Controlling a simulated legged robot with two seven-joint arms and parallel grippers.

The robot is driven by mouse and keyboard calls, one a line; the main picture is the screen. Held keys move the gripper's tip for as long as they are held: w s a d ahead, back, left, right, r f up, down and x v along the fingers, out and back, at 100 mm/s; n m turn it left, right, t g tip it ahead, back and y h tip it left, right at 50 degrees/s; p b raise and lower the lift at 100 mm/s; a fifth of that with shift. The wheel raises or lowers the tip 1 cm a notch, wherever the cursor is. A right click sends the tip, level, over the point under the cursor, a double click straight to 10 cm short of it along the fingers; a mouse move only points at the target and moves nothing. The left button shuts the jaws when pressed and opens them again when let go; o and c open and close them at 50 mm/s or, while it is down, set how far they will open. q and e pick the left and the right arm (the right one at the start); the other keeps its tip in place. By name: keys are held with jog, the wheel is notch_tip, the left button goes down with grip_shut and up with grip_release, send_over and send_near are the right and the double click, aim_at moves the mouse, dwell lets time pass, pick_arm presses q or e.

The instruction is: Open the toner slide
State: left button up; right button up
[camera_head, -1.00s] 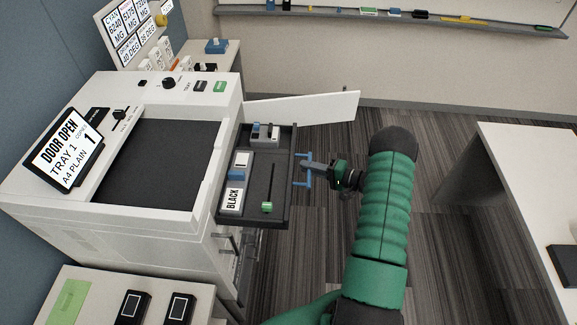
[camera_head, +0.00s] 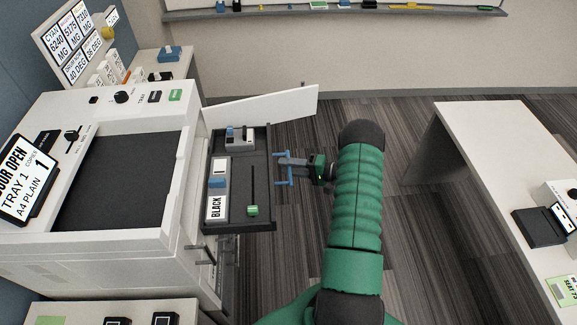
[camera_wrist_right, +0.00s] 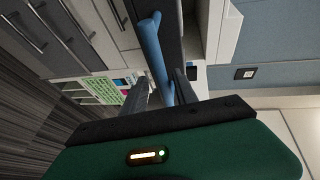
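The toner slide is a dark tray (camera_head: 236,205) standing out of the right side of the white printer (camera_head: 95,245). It carries a cartridge labelled BLACK (camera_head: 216,207), blue-and-grey parts, and a green knob (camera_head: 252,210). A blue U-shaped handle (camera_head: 290,175) is on its outer end and also shows in the right wrist view (camera_wrist_right: 152,48). My right gripper (camera_head: 285,160) is at the handle. In the right wrist view the handle bar passes between its two fingers (camera_wrist_right: 163,80), with small gaps beside it, so the fingers look open around it. My left gripper is out of view.
A white door panel (camera_head: 265,108) stands open behind the slide. A white table (camera_head: 490,160) with dark devices is at the right. Carpeted floor (camera_head: 410,230) lies between. The printer screen (camera_head: 28,180) reads DOOR OPEN.

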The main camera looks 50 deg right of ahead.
jog(key=shift+r, duration=0.15)
jog(key=b+v, duration=0.2)
jog(key=v, duration=1.4)
jog(key=shift+s+d, duration=0.15)
jog(key=shift+s, duration=0.2)
